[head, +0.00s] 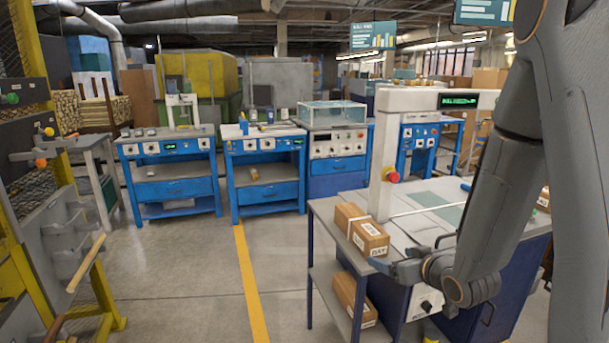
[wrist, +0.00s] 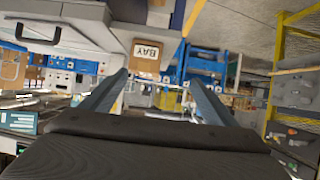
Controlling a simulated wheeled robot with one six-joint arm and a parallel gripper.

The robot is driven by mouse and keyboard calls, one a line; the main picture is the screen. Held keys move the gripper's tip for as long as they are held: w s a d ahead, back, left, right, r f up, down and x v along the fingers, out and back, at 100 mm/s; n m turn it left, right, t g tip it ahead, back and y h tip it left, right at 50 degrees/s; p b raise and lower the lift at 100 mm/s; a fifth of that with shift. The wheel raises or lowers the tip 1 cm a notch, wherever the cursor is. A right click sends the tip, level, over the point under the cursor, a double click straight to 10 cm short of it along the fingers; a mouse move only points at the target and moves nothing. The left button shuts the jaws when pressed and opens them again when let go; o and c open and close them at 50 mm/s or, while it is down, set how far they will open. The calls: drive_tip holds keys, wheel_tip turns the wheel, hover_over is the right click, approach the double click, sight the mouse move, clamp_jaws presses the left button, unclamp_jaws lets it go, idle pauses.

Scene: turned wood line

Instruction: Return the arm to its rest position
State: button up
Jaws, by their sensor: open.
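My arm (head: 505,190) hangs down at the right of the head view, bent at its lower joint. My gripper (head: 382,265) points left, in front of the near workbench and close to its front edge. In the wrist view my gripper (wrist: 160,78) shows two fingers spread apart with nothing held between them. A cardboard box (wrist: 146,56) labelled BAY appears beyond the fingertips.
The near bench (head: 318,207) carries a taped cardboard box (head: 362,232) just behind my gripper and a white post (head: 386,160) with a red button. Another box (head: 352,298) lies on its lower shelf. Blue workbenches (head: 170,170) line the back. The floor (head: 190,270) at left is clear.

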drive_tip(key=s+a+m+g+h, duration=0.1)
drive_tip(key=s+g, duration=0.4)
drive_tip(key=s, duration=0.7)
drive_tip(key=s+a+m+g+h, duration=0.2)
drive_tip(key=s+g, duration=0.4)
drive_tip(key=s, duration=0.6)
drive_tip(key=shift+a+r+g, duration=0.3)
drive_tip(key=shift+a+r, duration=0.15)
drive_tip(key=shift+s, duration=0.1)
